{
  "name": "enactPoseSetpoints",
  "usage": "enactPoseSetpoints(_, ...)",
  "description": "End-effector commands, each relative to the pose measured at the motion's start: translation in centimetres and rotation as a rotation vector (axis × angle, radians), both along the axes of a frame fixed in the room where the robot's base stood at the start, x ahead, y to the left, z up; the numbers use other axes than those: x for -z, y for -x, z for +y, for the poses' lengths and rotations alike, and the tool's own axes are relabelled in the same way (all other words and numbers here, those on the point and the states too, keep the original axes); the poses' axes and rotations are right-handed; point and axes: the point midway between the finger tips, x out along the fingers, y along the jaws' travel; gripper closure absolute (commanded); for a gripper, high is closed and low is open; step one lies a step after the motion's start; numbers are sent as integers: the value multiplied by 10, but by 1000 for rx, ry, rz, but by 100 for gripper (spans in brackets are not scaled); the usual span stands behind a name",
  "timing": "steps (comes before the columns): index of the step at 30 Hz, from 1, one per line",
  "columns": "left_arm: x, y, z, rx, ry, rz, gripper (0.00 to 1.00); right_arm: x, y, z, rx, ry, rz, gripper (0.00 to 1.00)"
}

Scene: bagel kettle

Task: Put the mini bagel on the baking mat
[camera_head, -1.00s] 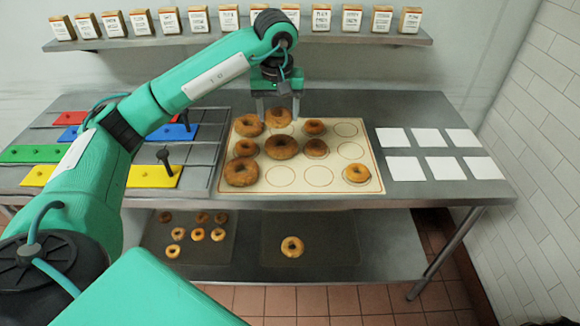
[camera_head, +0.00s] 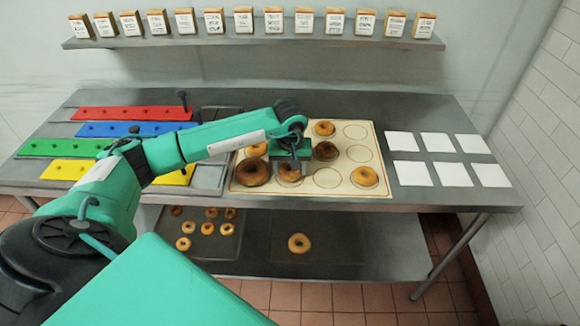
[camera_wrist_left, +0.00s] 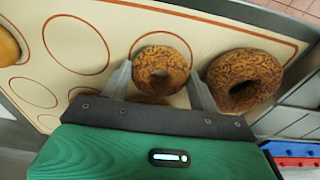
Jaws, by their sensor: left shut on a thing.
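The baking mat (camera_head: 386,191) lies on the steel table, with printed circles and several bagels of different sizes. My left gripper (camera_head: 291,168) points down over its front row, shut on a small brown bagel, the mini bagel (camera_head: 290,175). In the left wrist view the gripper's fingers (camera_wrist_left: 160,88) stand on both sides of the mini bagel (camera_wrist_left: 160,60), over a printed circle. I cannot tell if it touches the mat. A larger dark bagel (camera_wrist_left: 245,80) sits close beside it. My arm hides part of the mat's back rows. My right gripper is not in view.
Another bagel (camera_head: 365,176) sits at the mat's front right, with an empty circle (camera_head: 328,178) left of it. White squares (camera_head: 437,142) lie to the right. Colored strips (camera_head: 135,113) with dark pegs lie left. Trays of bagels (camera_head: 195,235) are on the lower shelf.

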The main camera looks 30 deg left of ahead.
Motion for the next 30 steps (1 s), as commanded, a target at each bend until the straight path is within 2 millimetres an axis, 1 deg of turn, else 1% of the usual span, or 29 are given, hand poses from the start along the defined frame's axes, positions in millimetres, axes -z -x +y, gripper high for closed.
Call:
enactPoseSetpoints(3, 8, 0, 0, -1, 0, 0, 61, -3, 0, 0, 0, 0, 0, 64)
enactPoseSetpoints(9, 8, 0, 0, -1, 0, -1, 61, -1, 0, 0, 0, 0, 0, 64)
enactPoseSetpoints(13, 12, 0, 0, -1, 0, -1, 61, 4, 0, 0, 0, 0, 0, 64)
enactPoseSetpoints(14, 11, 0, 0, -1, 0, -1, 35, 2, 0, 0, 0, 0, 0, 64)
enactPoseSetpoints(15, 11, 0, 0, -1, 0, -1, 27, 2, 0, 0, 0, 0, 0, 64)
enactPoseSetpoints(17, 11, 0, 0, -1, 0, -1, 17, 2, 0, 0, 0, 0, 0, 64)
enactPoseSetpoints(25, 10, 0, 0, -1, 0, -1, 17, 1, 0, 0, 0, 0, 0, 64)
enactPoseSetpoints(29, 5, 0, 0, -1, 0, -1, 17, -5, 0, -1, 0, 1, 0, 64)
enactPoseSetpoints(30, 1, 0, 0, 0, 0, -4, 17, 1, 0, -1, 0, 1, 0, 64)
